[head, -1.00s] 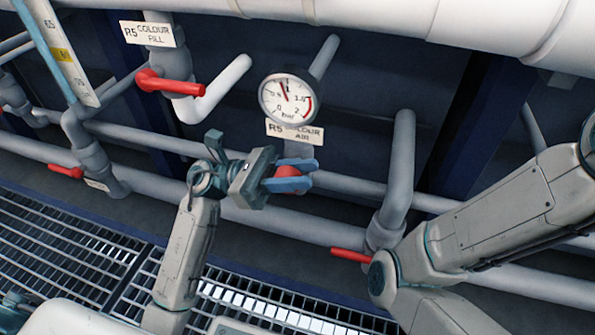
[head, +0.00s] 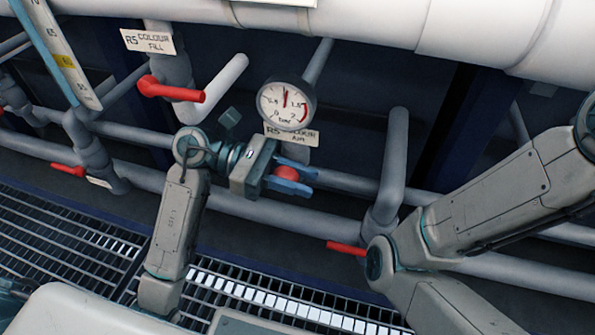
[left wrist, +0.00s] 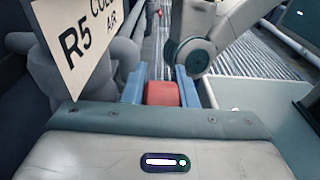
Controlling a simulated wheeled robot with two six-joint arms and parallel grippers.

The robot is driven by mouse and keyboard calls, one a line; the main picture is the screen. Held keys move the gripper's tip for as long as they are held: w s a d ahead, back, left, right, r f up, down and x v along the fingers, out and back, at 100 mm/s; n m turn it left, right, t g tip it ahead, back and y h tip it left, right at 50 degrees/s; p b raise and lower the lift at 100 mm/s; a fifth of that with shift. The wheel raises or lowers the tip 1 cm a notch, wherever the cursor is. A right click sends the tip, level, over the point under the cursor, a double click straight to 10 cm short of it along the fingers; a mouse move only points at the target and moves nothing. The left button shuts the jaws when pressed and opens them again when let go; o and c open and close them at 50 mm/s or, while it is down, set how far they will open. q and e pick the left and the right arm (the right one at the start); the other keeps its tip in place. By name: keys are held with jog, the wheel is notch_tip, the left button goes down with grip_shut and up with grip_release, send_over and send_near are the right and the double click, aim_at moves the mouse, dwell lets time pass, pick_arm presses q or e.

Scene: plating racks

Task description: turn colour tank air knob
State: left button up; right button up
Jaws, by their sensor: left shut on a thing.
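The colour air knob is red and round (head: 287,171), on the pipe below the pressure gauge (head: 286,104) and the "R5 COLOUR AIR" label (head: 291,136). My left gripper (head: 291,178) is shut on the knob, with one blue finger above it and one below. In the left wrist view the red knob (left wrist: 161,94) sits between the two blue fingers, and the R5 label (left wrist: 85,40) is close by at upper left. The gauge needle points near the top of its dial. My right arm shows at the right, but its gripper is out of view.
A red lever (head: 171,89) is on the colour fill pipe at upper left. Another red lever (head: 347,248) is low at centre right, near my right arm. Grey pipes (head: 395,165) run around the knob. Metal grating (head: 70,255) covers the floor.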

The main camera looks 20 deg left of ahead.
pick_arm(q)
jog(key=shift+f+y, duration=0.1)
jog(key=shift+y, duration=0.2)
jog(key=o, duration=0.7)
